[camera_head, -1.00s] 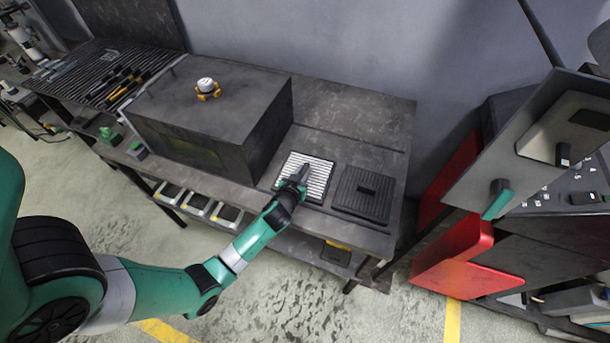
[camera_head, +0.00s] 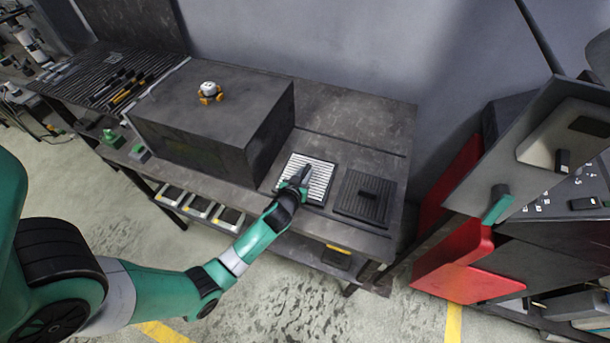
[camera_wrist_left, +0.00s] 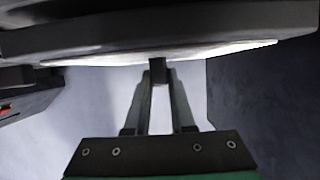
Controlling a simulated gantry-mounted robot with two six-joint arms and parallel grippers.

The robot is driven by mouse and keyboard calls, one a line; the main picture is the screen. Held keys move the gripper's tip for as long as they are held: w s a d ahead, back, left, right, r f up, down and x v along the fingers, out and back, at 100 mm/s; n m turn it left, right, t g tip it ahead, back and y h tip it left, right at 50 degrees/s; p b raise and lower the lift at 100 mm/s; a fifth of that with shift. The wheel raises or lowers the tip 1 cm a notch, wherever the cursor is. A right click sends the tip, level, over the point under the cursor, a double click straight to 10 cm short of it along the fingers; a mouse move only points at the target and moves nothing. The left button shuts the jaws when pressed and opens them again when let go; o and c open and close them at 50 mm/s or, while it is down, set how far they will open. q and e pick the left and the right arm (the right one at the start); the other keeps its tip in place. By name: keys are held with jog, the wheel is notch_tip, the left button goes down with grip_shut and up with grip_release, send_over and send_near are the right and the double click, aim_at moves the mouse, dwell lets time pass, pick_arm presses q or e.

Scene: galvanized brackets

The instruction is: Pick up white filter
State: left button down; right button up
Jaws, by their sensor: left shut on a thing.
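The white filter (camera_head: 321,180), a ribbed pale square panel, is at the front of the workbench, right of the large dark box. My left gripper (camera_head: 303,173) reaches it from the front left and covers part of its middle. In the left wrist view, the gripper's fingers (camera_wrist_left: 158,82) are shut on a small dark handle at the white filter's pale edge (camera_wrist_left: 205,52). I cannot tell whether the filter is clear of the bench. My right gripper is not in view.
A dark ribbed filter (camera_head: 362,197) with a handle lies just right of the white one. The dark box (camera_head: 205,120) carries a white and yellow knob (camera_head: 209,92). A red cabinet (camera_head: 455,265) stands right of the bench (camera_head: 350,115). The bench behind the filters is clear.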

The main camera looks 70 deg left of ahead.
pick_arm(q)
jog(key=s+d+r+p, duration=0.5)
jog(key=s+d+r, duration=0.4)
jog(key=r, duration=0.3)
jog(key=shift+d+p, duration=0.35)
jog(key=shift+d, duration=0.55)
